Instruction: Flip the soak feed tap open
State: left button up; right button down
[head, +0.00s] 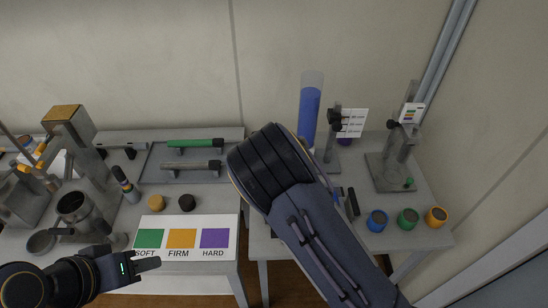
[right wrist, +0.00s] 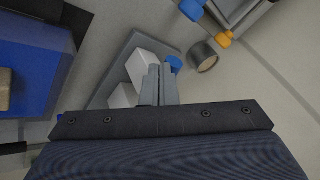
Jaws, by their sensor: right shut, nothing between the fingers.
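I cannot pick out the soak feed tap for certain in either view. In the head view a tall clear tube of blue liquid (head: 309,112) stands behind my right arm, which hides its lower end. My right gripper (right wrist: 158,72) is shut and empty in the right wrist view, in front of white blocks (right wrist: 146,66) on a grey plate (right wrist: 112,76). A small blue part (right wrist: 175,64) shows just beyond its fingertips; contact cannot be told. In the head view my right arm hides this gripper. My left gripper (head: 150,264) is at the lower left, with its jaw opening unclear.
A SOFT/FIRM/HARD colour board (head: 180,238) lies at the front of the left table. Blue (head: 377,220), green (head: 408,219) and orange (head: 437,216) cups stand on the right table. A grey stand (head: 392,172) is behind them. A grey cylinder (right wrist: 203,57) shows in the wrist view.

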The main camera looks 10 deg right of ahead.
pick_arm(q)
jog(key=shift+f, duration=0.25)
pick_arm(e)
jog(key=shift+w+a+f, duration=0.1)
jog(key=shift+w+a, duration=0.15)
jog(key=shift+w, duration=0.15)
pick_arm(q)
jog(key=shift+b, duration=0.3)
pick_arm(e)
jog(key=shift+w+a, duration=0.1)
jog(key=shift+a, duration=0.05)
pick_arm(q)
jog(key=shift+s+f, duration=0.1)
jog(key=shift+s, duration=0.05)
